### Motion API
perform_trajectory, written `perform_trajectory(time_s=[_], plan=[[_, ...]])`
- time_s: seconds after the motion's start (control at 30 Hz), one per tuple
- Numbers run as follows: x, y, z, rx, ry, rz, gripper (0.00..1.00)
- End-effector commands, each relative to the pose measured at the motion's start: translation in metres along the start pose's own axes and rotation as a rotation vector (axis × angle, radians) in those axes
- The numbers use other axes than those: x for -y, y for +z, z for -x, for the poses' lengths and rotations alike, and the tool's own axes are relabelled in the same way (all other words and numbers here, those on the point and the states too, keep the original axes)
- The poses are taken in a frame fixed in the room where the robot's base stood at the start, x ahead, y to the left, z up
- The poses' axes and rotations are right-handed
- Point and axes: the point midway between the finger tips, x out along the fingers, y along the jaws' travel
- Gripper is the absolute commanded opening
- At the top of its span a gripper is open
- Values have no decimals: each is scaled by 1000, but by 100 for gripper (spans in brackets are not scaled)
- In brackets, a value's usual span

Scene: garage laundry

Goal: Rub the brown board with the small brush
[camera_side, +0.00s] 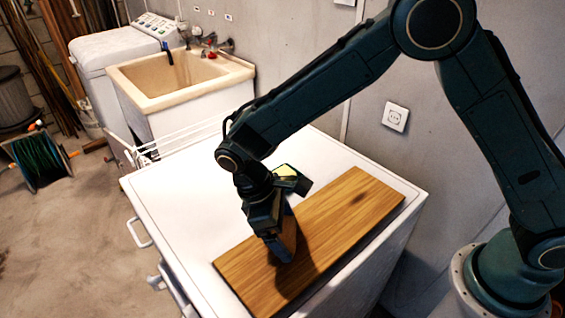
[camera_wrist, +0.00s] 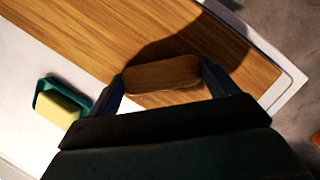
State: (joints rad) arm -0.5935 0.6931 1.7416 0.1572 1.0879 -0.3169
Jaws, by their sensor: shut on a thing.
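The brown board (camera_side: 345,215) lies flat on the white machine top and also fills much of the wrist view (camera_wrist: 90,38). My gripper (camera_side: 279,246) is low over the left half of the board, pointing down. In the wrist view my gripper (camera_wrist: 163,78) is shut on the small brush (camera_wrist: 163,72), whose brown wooden back sits between the two fingers. In the side view the brush (camera_side: 289,236) is partly hidden by the fingers. Its underside is hidden, so I cannot tell whether it touches the board.
A yellow sponge (camera_wrist: 61,107) in a dark green dish (camera_wrist: 43,86) sits beside the board on the white top (camera_side: 165,190). A wall socket (camera_side: 395,117) is behind. A sink (camera_side: 170,80) stands back left. The white top left of the board is clear.

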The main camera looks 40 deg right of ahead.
Motion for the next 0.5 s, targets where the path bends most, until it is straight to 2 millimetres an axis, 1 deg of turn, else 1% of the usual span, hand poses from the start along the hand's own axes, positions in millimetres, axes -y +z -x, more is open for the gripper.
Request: perform_trajectory(time_s=[0.3, 0.37, 0.4, 0.43, 0.5], plan=[[-20, -18, 8, -2, 0, -1, 64], [-19, -16, 12, -2, 1, 0, 64], [-19, -12, 24, -7, 2, 0, 64], [-19, -9, 30, -6, 1, 0, 64], [-19, -7, 33, -3, 1, 0, 64]])
